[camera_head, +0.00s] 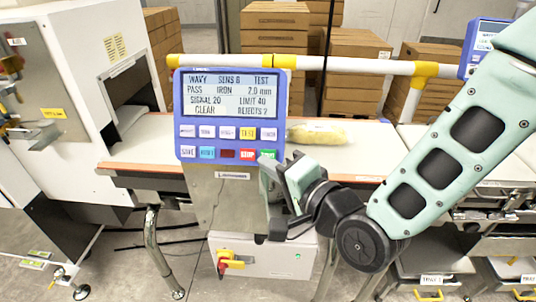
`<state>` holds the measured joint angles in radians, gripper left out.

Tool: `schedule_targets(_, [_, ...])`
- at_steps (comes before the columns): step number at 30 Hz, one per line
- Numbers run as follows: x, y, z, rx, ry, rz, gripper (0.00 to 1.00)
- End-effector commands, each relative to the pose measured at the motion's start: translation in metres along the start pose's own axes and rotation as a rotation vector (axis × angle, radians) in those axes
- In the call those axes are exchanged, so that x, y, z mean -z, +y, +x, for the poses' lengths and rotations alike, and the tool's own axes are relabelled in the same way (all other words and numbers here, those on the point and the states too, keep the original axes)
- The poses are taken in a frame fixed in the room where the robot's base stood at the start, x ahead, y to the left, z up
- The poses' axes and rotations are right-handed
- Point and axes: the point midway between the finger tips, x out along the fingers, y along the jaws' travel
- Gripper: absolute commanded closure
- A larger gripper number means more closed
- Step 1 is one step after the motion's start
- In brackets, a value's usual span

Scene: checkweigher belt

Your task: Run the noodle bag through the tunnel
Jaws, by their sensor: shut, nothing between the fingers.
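The noodle bag (318,133), a yellowish clear-wrapped pack, lies on the white belt (360,160) just right of the control panel (228,117). The tunnel (128,92) is the dark opening in the white machine at the left, with the belt leading into it. My gripper (270,170) is shut and empty in front of the panel's lower right corner, by the green and red buttons. The panel screen reads WAVY, SENS 6, TEST, PASS IRON 2.0 mm, SIGNAL 20, LIMIT 40, CLEAR, REJECTS 2. Whether my fingertips touch a button cannot be told.
A white and yellow guard rail (350,66) runs behind the belt. Cardboard boxes (275,25) are stacked beyond it. A box with a red and yellow switch (232,262) sits below the panel. Labelled bins (432,282) stand at lower right.

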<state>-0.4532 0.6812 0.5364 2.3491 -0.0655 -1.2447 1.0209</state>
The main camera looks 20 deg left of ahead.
Motion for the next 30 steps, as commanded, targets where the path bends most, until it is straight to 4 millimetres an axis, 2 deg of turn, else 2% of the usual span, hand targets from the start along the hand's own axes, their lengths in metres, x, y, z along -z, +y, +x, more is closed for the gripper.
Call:
schedule_targets(5, [-0.001, -0.002, -0.001, 0.000, 0.000, 0.000, 1.00])
schedule_targets(24, [-0.029, -0.030, -0.040, 0.000, 0.000, 0.000, 1.00])
schedule_targets(30, [-0.030, -0.031, -0.042, 0.001, 0.000, 0.000, 1.00])
